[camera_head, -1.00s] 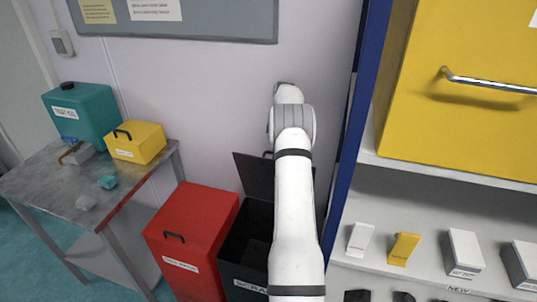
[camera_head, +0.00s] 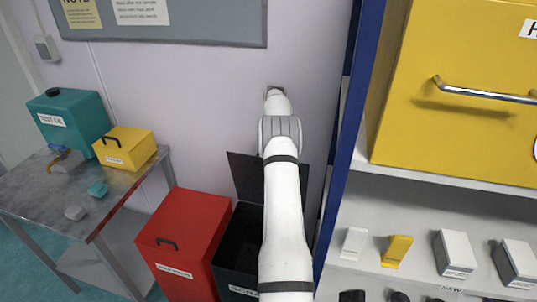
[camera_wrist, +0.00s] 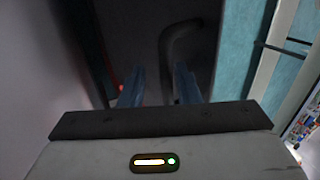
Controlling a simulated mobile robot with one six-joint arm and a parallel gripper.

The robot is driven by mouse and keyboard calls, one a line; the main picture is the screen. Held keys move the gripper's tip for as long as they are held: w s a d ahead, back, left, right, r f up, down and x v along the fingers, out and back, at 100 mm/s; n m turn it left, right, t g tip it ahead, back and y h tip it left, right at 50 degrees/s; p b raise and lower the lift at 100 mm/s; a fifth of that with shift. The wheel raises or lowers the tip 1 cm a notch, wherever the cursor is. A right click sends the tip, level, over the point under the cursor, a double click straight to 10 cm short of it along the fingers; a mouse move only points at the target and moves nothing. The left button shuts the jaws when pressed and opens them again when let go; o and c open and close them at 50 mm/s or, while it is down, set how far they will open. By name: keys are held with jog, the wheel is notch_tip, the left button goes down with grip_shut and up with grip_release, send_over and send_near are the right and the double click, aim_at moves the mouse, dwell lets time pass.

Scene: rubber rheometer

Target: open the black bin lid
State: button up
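The black bin (camera_head: 228,278) stands on the floor right of the red bin, partly hidden by my arm. Its dark lid (camera_head: 243,172) stands raised, steeply upright at the back near the wall, and the dark inside of the bin shows. In the wrist view a curved dark handle (camera_wrist: 168,48) lies in front of a dark panel, its lower end between my fingers, nearer the right one. My gripper (camera_wrist: 160,88) has its fingers apart, with a gap beside the handle. The head view hides the fingers behind my arm.
A red bin (camera_head: 182,235) with a closed lid stands directly left of the black bin. A metal table (camera_head: 50,200) with a teal canister (camera_head: 70,115) and a yellow box (camera_head: 125,148) is further left. A shelf unit with a blue post (camera_head: 350,130) stands close on the right.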

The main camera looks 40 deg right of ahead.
jog(key=shift+o, duration=0.2)
jog(key=shift+s+d+r, duration=0.1)
jog(key=shift+s+r, duration=0.2)
jog(key=shift+w+r, duration=0.15)
notch_tip(320, 180, up, 10)
jog(key=shift+f+b, duration=0.15)
jog(key=shift+b, duration=0.7)
jog(key=shift+d+t+b, duration=0.1)
jog(key=shift+t+b, duration=0.2)
jog(key=shift+b, duration=0.45)
jog(key=c, duration=0.5)
jog(key=shift+s+r+t+h+b, duration=0.25)
jog(key=shift+t+h+b, duration=0.25)
jog(key=shift+t+b, duration=0.55)
grip_shut()
jog(key=s+a+r+m+t+h+b, duration=0.1)
jog(key=s+a+t+h+b, duration=0.45)
jog(key=b, duration=0.55)
jog(key=shift+t+y, duration=0.3)
jog(key=shift+y, duration=0.15)
jog(key=w+d+f, duration=0.1)
jog(key=f, duration=0.1)
jog(key=w+d+f+p, duration=0.1)
jog(key=f, duration=0.2)
jog(key=w+d+f, duration=0.1)
jog(key=f, duration=0.2)
jog(key=shift+w+d+p, duration=0.15)
jog(key=shift+p, duration=0.15)
